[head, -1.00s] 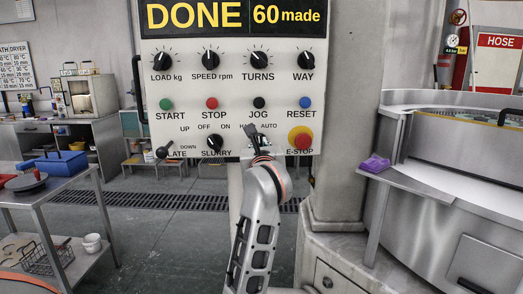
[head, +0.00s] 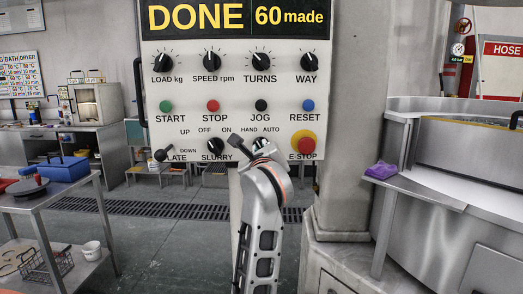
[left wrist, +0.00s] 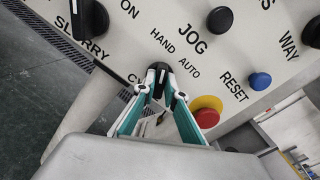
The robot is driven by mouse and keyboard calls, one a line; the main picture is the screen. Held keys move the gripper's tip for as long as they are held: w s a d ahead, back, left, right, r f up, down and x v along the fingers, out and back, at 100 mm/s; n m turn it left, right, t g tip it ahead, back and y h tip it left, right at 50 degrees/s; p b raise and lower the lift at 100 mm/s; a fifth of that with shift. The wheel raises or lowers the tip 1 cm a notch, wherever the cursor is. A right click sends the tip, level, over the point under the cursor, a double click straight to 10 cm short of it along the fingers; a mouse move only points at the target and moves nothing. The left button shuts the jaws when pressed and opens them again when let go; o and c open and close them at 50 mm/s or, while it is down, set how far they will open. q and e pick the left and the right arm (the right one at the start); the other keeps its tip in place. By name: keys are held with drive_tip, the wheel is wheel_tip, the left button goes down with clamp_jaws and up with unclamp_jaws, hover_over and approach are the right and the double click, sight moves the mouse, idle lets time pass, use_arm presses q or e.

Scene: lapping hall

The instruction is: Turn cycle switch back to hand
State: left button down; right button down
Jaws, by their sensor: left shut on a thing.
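The white control panel (head: 180,133) fills the upper middle of the head view. The cycle switch (head: 262,143) is a black knob on its lower row, below the HAND and AUTO marks and partly hidden by my gripper. In the left wrist view the knob (left wrist: 158,70) sits between the fingertips, just below HAND. My left gripper (head: 254,152) is shut on it, and its teal-sided fingers show in the left wrist view (left wrist: 159,88). I cannot tell exactly where the knob points. My right gripper is not in view.
The red E-STOP button (head: 303,145) on its yellow ring is close right of the switch. The SLURRY knob (head: 212,146) is close left. A grey column (head: 352,120) stands right of the panel. A purple cloth (head: 381,170) lies on a metal ledge.

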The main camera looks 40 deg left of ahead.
use_arm(q)
drive_tip(key=c, duration=2.1)
unclamp_jaws()
drive_tip(key=shift+s, duration=0.1)
drive_tip(key=v, duration=0.7)
drive_tip(key=shift+s+d, duration=0.15)
